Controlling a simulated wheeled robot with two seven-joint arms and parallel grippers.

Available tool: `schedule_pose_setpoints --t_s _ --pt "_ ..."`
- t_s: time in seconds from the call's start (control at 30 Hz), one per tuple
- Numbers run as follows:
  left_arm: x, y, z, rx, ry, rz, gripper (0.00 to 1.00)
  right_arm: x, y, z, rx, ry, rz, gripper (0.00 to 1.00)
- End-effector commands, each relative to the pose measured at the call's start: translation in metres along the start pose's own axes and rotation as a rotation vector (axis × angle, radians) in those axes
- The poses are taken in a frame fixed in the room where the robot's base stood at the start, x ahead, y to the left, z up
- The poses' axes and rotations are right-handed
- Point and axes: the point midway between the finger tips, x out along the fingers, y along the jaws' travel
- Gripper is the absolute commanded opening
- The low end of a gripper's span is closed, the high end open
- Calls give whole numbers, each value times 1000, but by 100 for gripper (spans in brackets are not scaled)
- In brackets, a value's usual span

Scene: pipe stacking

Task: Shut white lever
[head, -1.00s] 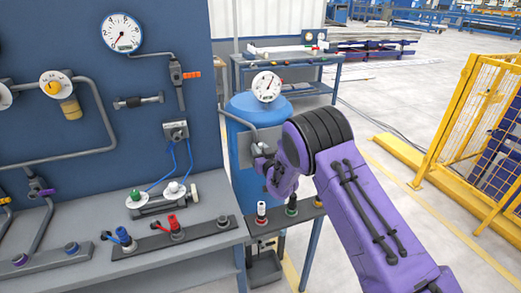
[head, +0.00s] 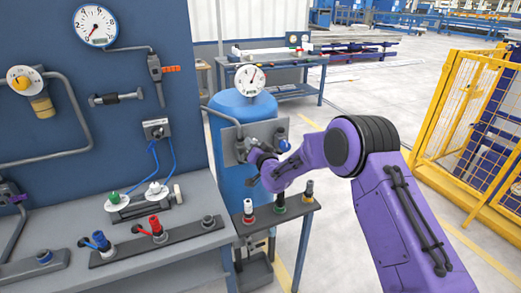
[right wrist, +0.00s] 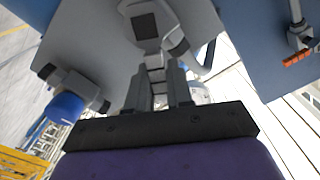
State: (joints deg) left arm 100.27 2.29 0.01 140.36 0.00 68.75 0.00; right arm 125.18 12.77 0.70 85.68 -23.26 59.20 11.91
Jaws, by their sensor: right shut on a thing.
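A grey valve plate (head: 229,148) is fixed on the front of the blue tank (head: 231,182) in the head view. My right gripper (head: 257,158) is at this plate, reaching in from the right. In the right wrist view its two fingers (right wrist: 159,85) are shut on a pale, ribbed lever (right wrist: 155,67), which sticks out from the valve body (right wrist: 147,25). The lever looks light grey to white, and the gripper mostly hides it in the head view. My left gripper is not in view.
A gauge (head: 249,79) stands above the tank. A workbench (head: 190,236) with several fittings is at left, and a yellow cage (head: 465,130) at right.

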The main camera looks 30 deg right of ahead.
Motion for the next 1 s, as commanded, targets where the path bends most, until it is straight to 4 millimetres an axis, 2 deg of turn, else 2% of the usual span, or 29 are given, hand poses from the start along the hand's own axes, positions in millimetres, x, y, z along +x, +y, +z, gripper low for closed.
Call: schedule_pose_setpoints --t_s 0.03,0.53,1.0 --pt "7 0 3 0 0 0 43 0 6 5 45 -2 2 0" --pt "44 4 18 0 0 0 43 -1 32 13 521 -2 3 0" --pt "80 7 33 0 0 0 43 -1 47 26 897 -2 3 0"
